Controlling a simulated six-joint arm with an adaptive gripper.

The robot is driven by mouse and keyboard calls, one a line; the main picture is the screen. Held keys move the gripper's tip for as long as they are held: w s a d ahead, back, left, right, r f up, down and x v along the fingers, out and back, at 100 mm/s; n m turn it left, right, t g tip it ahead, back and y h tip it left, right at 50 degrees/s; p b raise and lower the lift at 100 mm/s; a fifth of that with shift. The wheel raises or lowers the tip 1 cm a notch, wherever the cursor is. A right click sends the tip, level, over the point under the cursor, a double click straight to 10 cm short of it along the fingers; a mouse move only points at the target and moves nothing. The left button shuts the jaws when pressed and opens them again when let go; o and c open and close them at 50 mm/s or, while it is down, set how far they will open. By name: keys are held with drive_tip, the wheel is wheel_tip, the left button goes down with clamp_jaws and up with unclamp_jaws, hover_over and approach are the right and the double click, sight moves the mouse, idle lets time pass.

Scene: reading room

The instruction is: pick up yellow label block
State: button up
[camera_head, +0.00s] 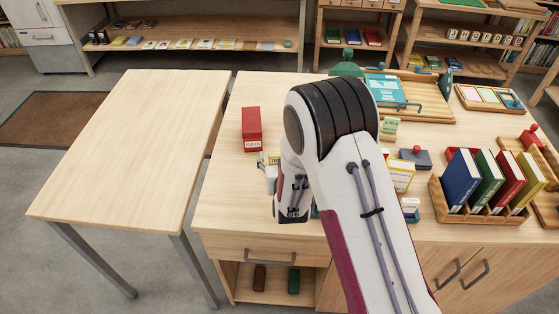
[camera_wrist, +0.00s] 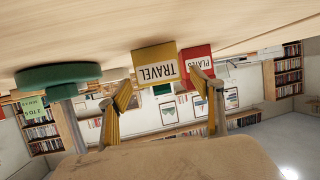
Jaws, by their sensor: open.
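The yellow label block reads "TRAVEL" (camera_wrist: 155,60) and appears upside down in the wrist view, resting on the wooden tabletop. In the head view only a small part of the yellow block (camera_head: 272,158) shows beside my arm. My gripper (camera_wrist: 163,88) is open in the wrist view, one finger on each side of the block's direction. The block appears beyond the fingertips, with no clear contact. In the head view, part of my gripper (camera_head: 270,174) shows low at the yellow block, and my arm covers the rest.
A green round object (camera_wrist: 58,76) is at the left there. A rack of books (camera_head: 486,208) stands right. The left table (camera_head: 140,150) is bare.

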drive_tip(key=shift+w+f, duration=0.15)
drive_tip(key=shift+w, duration=0.15)
idle(0.4)
drive_tip(key=c, duration=1.2)
